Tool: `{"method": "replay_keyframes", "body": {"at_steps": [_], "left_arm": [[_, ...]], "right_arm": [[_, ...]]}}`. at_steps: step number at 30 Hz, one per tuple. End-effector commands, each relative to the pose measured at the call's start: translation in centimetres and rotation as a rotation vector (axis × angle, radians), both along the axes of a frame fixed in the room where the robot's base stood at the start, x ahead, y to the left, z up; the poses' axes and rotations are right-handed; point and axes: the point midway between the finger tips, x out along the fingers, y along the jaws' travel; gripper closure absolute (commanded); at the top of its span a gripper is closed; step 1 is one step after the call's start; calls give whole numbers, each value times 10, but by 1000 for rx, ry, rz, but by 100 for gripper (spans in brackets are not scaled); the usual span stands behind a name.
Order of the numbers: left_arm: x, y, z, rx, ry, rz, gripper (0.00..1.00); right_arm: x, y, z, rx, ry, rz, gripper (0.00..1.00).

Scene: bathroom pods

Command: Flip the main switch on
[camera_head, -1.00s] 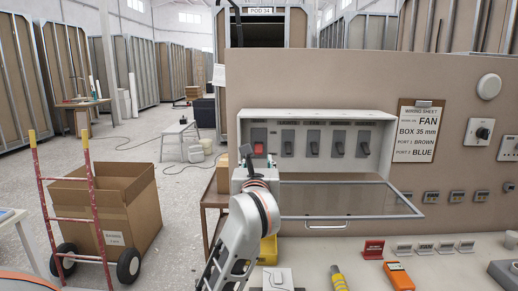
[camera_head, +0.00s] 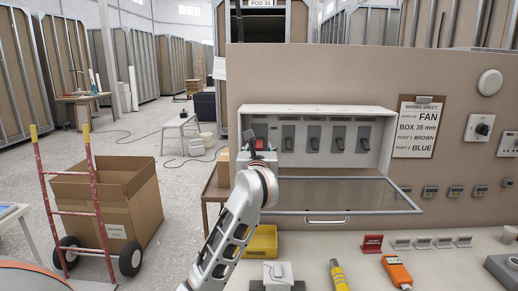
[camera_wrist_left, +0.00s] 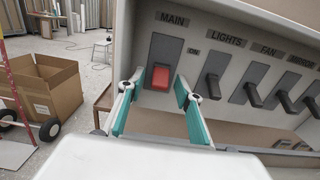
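The main switch is a red rocker (camera_wrist_left: 160,78) on a dark plate under the label MAIN, low on that plate in the left wrist view. It also shows as a small red patch (camera_head: 260,145) at the left end of the open switch box (camera_head: 386,150) in the head view. My left gripper (camera_wrist_left: 158,88) is open, its two teal-padded fingers on either side of the red rocker. Whether they touch it I cannot tell. In the head view the left gripper (camera_head: 251,152) partly covers the switch. My right gripper is not in view.
Several dark toggle switches (camera_wrist_left: 212,86) sit in a row right of the main switch. The box's clear cover (camera_head: 335,195) hangs open below. On the bench are a yellow bin (camera_head: 262,242), a white box (camera_head: 277,273) and an orange tool (camera_head: 397,270).

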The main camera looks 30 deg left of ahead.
Motion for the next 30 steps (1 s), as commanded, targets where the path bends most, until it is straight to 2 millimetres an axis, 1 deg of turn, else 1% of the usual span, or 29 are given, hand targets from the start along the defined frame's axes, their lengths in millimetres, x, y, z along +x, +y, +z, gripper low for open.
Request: {"method": "replay_keyframes", "body": {"at_steps": [1,2,3,4,13,17,23,30], "left_arm": [[0,0,0,0,0,0,76],[0,0,0,0,0,0,83],[0,0,0,1,1,0,94],[0,0,0,1,1,0,100],[0,0,1,-6,10,0,100],[-1,-1,4,-28,42,0,100],[-1,-2,10,-95,142,-3,100],[-1,-3,21,-207,321,-5,100]], "right_arm": [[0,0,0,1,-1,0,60],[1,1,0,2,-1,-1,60],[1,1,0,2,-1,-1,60],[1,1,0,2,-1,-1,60],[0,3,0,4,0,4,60],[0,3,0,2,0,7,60],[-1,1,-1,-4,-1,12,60],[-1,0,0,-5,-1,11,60]]}}
